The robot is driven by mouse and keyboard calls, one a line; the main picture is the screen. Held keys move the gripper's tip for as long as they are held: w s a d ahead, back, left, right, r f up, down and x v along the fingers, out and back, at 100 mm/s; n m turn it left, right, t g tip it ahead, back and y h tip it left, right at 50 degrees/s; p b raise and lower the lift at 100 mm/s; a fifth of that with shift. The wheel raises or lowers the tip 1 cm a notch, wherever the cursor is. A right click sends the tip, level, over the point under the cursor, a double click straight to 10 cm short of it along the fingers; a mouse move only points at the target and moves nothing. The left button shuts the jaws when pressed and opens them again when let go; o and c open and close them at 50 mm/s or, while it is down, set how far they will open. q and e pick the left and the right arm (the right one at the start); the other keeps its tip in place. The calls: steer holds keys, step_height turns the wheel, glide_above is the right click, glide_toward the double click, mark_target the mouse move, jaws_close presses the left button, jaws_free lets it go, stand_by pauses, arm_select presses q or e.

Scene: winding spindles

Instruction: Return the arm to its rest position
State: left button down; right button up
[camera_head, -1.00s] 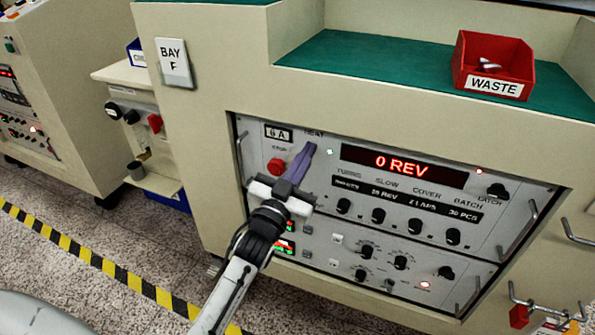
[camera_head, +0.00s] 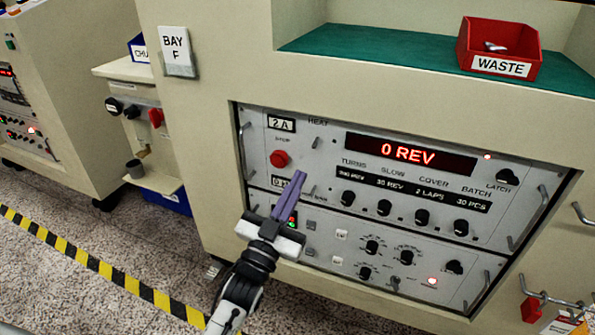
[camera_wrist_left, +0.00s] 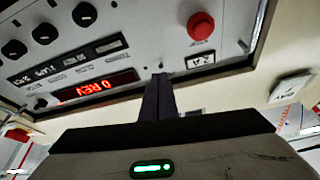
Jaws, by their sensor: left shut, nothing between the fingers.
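My left arm comes in from the bottom of the head view. Its gripper (camera_head: 297,180) is shut, with the two dark purple fingers together and nothing between them. The fingertips are in front of the control panel (camera_head: 330,215), below and right of the red stop button (camera_head: 279,158). In the left wrist view the shut fingers (camera_wrist_left: 158,82) point at the panel, with the red button (camera_wrist_left: 200,26) to their upper right. I cannot tell the exact gap to the panel. My right gripper is not in view.
The display (camera_head: 410,153) reads 0 REV, above a row of black knobs (camera_head: 384,207). A red WASTE bin (camera_head: 498,66) stands on the green shelf (camera_head: 400,62). Metal handles (camera_head: 540,210) stick out at the panel's sides. Speckled floor with a striped tape (camera_head: 110,270) lies at left.

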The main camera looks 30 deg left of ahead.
arm_select(q)
steer(key=shift+s+f, duration=0.25)
steer(key=shift+s, duration=0.1)
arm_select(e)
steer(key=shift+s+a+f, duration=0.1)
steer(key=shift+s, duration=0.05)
